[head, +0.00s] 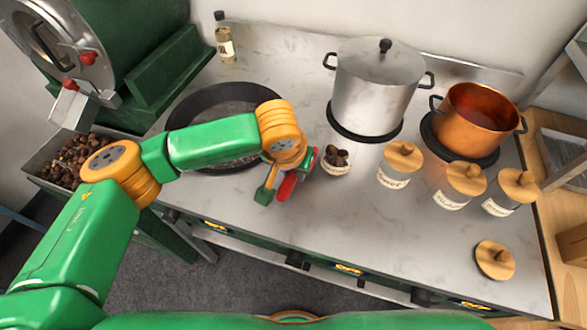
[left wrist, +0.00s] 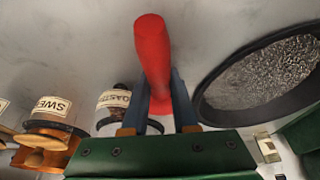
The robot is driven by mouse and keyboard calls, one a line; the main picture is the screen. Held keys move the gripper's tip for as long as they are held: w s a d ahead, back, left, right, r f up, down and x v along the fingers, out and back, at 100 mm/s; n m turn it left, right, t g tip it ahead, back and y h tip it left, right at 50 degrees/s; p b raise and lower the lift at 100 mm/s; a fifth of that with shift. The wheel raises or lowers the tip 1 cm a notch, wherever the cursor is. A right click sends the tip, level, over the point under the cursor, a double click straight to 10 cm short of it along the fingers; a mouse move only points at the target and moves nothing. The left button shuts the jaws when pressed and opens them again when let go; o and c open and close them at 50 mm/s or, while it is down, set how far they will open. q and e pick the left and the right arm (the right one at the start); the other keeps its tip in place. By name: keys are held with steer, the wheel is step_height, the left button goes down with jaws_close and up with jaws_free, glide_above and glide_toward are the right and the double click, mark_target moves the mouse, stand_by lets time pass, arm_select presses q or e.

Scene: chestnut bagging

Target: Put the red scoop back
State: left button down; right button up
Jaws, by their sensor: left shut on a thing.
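My left gripper (head: 287,178) is shut on the red scoop (head: 288,187) over the front part of the counter. In the left wrist view the red handle of the scoop (left wrist: 152,50) rises between the two fingers of the left gripper (left wrist: 161,100). The bowl of the scoop cannot be made out. A glass jar of chestnuts (head: 336,169) stands open just right of the gripper. Its label, partly readable, shows in the left wrist view (left wrist: 114,98). My right gripper is not in view.
A wide dark pan (head: 180,112) lies behind my left arm. A steel pot (head: 378,85) and a copper pot (head: 474,122) stand at the back. Several wooden-lidded jars (head: 395,180) stand on the right, near a loose lid (head: 494,260). The front middle counter (head: 375,240) is clear.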

arm_select(q)
steer(key=shift+f, duration=0.7)
steer(key=c, duration=0.6)
jaws_free()
